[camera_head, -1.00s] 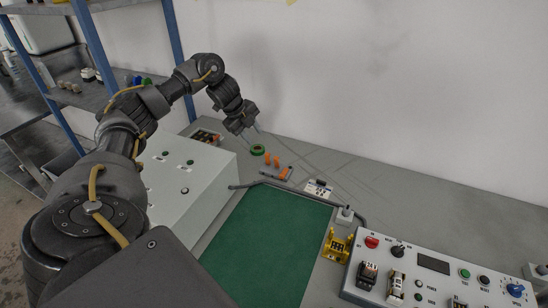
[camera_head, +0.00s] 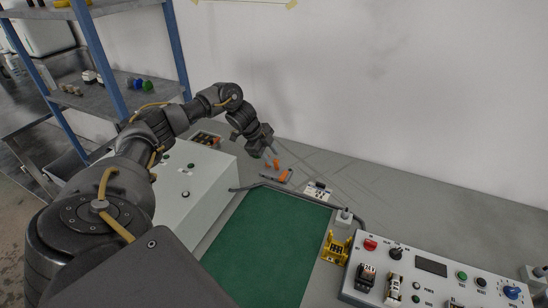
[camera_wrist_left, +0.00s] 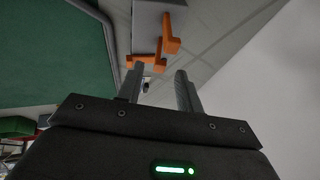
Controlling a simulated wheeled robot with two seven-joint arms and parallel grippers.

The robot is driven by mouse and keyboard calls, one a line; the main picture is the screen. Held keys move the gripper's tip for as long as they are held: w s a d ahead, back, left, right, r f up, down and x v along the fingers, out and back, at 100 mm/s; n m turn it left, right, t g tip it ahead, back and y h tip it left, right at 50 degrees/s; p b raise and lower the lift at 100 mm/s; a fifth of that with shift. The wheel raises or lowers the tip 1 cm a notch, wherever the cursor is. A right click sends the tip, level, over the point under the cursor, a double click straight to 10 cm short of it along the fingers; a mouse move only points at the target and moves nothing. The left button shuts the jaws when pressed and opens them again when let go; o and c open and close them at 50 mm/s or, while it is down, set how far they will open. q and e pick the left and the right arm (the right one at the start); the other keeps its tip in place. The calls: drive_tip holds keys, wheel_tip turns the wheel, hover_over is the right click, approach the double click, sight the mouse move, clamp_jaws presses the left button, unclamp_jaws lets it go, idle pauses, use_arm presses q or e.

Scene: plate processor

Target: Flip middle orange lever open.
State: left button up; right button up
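The small grey block (camera_head: 290,175) with orange levers stands on the table just beyond the green mat. In the head view an upright orange lever (camera_head: 277,163) shows by the fingertips, and another orange lever (camera_head: 282,178) lies low along the block. In the left wrist view an orange lever (camera_wrist_left: 172,34) sticks out on the right and another orange lever (camera_wrist_left: 142,59) lies across the block's end. Which one is the middle lever is hard to tell. My left gripper (camera_head: 271,153) is open and empty, its fingertips (camera_wrist_left: 160,71) close to the levers; contact cannot be judged. My right gripper is out of view.
A white box (camera_head: 195,190) with buttons stands left of the green mat (camera_head: 265,245). A dark cable (camera_head: 325,203) runs along the mat's far edge. A white module (camera_head: 318,191) and a control panel (camera_head: 430,285) stand to the right. The wall rises behind.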

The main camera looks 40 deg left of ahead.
use_arm(q)
drive_tip(key=shift+x, duration=1.25)
clamp_jaws()
drive_tip(key=shift+w+r+g+p, duration=0.15)
drive_tip(key=shift+w+g+p, duration=0.15)
drive_tip(key=shift+p, duration=0.15)
drive_tip(key=shift+w+a+g, duration=0.15)
drive_tip(key=shift+g, duration=0.25)
unclamp_jaws()
